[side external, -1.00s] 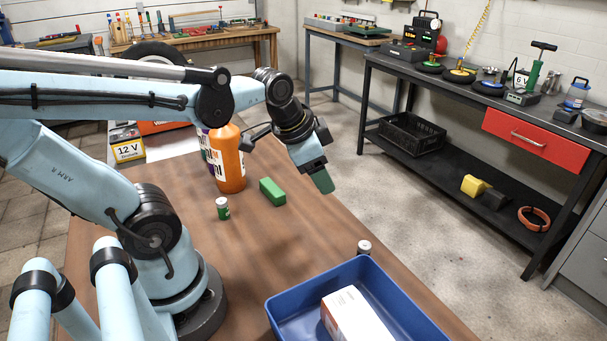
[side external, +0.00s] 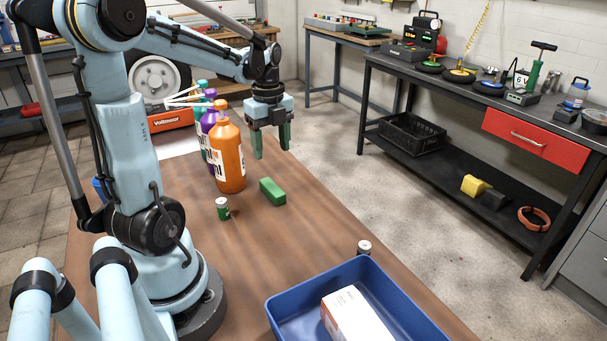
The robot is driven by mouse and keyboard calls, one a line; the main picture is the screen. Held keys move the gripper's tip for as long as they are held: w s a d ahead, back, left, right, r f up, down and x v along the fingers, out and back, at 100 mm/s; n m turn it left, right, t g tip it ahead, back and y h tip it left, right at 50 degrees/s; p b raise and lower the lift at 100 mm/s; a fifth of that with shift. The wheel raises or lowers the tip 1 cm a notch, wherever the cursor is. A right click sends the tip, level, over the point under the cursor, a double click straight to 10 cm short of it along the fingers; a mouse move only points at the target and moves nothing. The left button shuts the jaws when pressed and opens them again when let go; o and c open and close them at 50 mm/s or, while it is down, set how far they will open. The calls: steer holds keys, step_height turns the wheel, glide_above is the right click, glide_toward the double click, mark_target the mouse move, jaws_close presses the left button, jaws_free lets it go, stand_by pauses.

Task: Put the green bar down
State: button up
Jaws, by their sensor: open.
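The green bar (side external: 272,191) lies flat on the brown wooden table (side external: 300,245), right of the orange bottle's foot. My gripper (side external: 271,150) points down above and behind the bar, clear of it. Its two green-tipped fingers are apart, with nothing between them.
An orange bottle (side external: 228,160), with purple and teal bottles behind it, stands left of the bar. A small green can (side external: 222,208) stands nearer, and another can (side external: 364,248) is beside the blue bin (side external: 285,305), which holds a white box (side external: 355,318). The table's middle is clear.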

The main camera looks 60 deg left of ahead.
glide_above(272, 187)
steer(key=f, duration=0.6)
steer(key=shift+w+d, duration=0.1)
steer(key=shift+w, duration=0.1)
steer(key=shift+s+a+f, duration=0.1)
steer(key=shift+f, duration=1.2)
steer(key=shift+s+a+f, duration=0.1)
steer(key=shift+f, duration=1.2)
jaws_close()
steer(key=shift+r, duration=0.1)
